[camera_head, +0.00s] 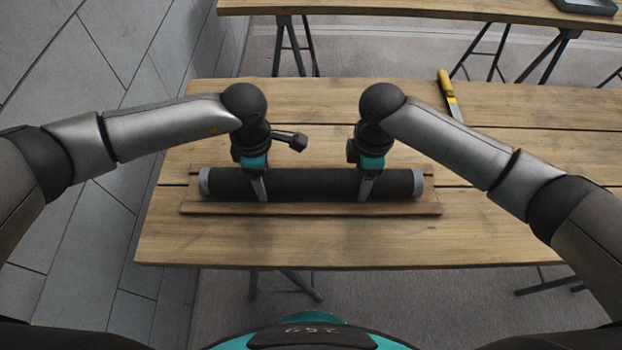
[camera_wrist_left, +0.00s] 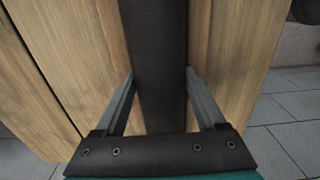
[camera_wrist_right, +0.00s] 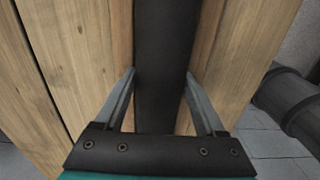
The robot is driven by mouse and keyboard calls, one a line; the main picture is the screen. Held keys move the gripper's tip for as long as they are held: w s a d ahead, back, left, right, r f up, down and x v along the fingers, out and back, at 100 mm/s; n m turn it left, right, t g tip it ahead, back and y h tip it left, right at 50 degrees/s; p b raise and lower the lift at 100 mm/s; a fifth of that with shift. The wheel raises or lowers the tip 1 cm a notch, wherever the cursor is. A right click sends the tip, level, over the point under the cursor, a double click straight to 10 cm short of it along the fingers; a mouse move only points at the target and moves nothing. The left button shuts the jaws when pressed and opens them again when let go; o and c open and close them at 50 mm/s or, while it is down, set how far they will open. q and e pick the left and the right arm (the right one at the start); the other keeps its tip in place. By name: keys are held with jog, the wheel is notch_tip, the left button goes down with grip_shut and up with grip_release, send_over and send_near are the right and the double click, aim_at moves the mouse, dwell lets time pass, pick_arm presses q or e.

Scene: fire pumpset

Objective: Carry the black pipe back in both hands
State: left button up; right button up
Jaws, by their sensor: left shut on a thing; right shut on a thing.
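The black pipe (camera_head: 312,184) lies across a thin wooden board on the table in the head view, with a grey ring at each end. My left gripper (camera_head: 262,190) is shut on the pipe near its left end. My right gripper (camera_head: 368,188) is shut on it right of the middle. In the left wrist view the pipe (camera_wrist_left: 158,60) runs between the fingers (camera_wrist_left: 158,80). In the right wrist view the pipe (camera_wrist_right: 165,60) runs between the fingers (camera_wrist_right: 162,80) in the same way. Parts of the pipe are hidden behind both grippers.
The wooden board (camera_head: 310,208) rests on the wooden table (camera_head: 480,235). A yellow-handled tool (camera_head: 445,84) lies at the table's far edge. A second table (camera_head: 400,9) stands behind. The table's right side is clear.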

pick_arm(q)
grip_shut()
pick_arm(e)
grip_shut()
pick_arm(q)
jog(key=shift+w+r, duration=0.15)
pick_arm(e)
jog(key=shift+w+r, duration=0.15)
pick_arm(q)
jog(key=shift+r, duration=0.1)
pick_arm(e)
jog(key=shift+r, duration=0.1)
